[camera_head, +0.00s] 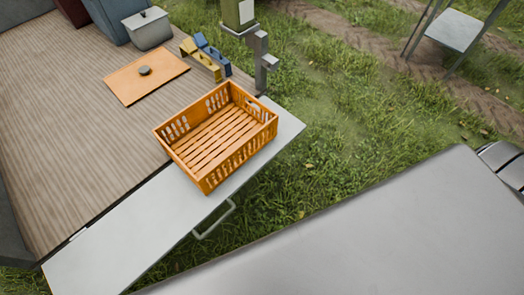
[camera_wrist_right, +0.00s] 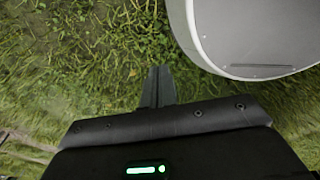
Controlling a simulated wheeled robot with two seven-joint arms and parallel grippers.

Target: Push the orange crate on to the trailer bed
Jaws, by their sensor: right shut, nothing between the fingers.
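The orange crate (camera_head: 243,157) is empty and upright in the head view. It sits at the far end of the pale tailgate board (camera_head: 125,232), with its left corner at or over the edge of the wooden trailer bed (camera_head: 65,125). My right gripper (camera_wrist_right: 158,72) shows in the right wrist view, with its two fingers together and nothing between them, above grass. The crate is not in that view. My left gripper is not in view.
An orange board (camera_head: 125,88) with a dark round object (camera_head: 144,71) lies on the bed. Yellow (camera_head: 205,62) and blue (camera_head: 220,62) pieces stand near its edge, beside a grey post (camera_head: 262,62). A grey bin (camera_head: 149,30) stands behind. Grass (camera_head: 335,130) lies right of the tailgate.

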